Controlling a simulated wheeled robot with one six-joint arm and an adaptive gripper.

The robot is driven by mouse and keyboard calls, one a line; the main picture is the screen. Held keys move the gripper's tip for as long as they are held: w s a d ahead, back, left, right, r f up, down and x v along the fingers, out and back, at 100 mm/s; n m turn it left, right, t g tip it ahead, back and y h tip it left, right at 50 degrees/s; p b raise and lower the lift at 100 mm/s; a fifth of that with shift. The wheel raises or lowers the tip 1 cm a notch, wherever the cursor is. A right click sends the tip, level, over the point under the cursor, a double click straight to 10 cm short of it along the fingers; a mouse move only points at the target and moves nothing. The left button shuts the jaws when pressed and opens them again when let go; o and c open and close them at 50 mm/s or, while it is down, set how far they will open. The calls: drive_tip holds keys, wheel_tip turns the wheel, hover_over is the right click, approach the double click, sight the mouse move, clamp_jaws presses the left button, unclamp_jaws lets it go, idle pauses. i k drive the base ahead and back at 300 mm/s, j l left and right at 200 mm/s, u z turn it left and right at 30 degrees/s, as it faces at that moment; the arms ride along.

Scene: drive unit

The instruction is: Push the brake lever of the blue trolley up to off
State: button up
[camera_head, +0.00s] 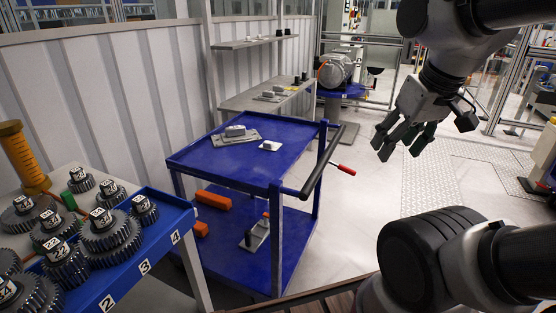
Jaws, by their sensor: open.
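The blue trolley (200,158) stands in the middle of the view, with a blue top and a blue lower shelf. A dark push handle (322,165) runs along its right end. The brake lever (346,169) has a red grip and sticks out to the right past the handle, sloping slightly down toward its tip. Its inner end is hidden behind the handle. My gripper (398,148) is at the upper right, fingers apart and pointing down. It is empty, to the right of the lever and apart from it in the picture.
Grey parts (236,136) lie on the trolley top; orange blocks (213,200) lie on its lower shelf. A blue numbered gear rack (130,262) stands at the front left. A motor unit (336,70) stands behind. Floor right of the trolley (345,215) is clear.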

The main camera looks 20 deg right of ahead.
sight(343, 168)
drive_tip(key=k+j+z, duration=0.1)
drive_tip(key=z, duration=0.3)
drive_tip(key=k+j+z, duration=0.1)
drive_tip(key=j+z, duration=0.2)
drive_tip(key=z, duration=0.15)
drive_tip(key=i+l+u, duration=0.1)
drive_tip(key=i+l, duration=0.15)
drive_tip(key=i+l+u, duration=0.1)
drive_tip(key=l, duration=0.35)
drive_tip(key=i+l+u, duration=0.1)
drive_tip(key=i+l, duration=0.2)
drive_tip(key=i+l+u, duration=0.1)
drive_tip(key=l, duration=0.35)
drive_tip(key=i+l+u, duration=0.1)
drive_tip(key=i+l, duration=0.2)
drive_tip(key=i+l+u, duration=0.1)
drive_tip(key=l, duration=0.45)
drive_tip(key=i+l+u, duration=0.1)
drive_tip(key=l, duration=0.3)
drive_tip(key=i+l+u, duration=0.1)
drive_tip(key=i+l, duration=0.15)
drive_tip(key=l, duration=0.2)
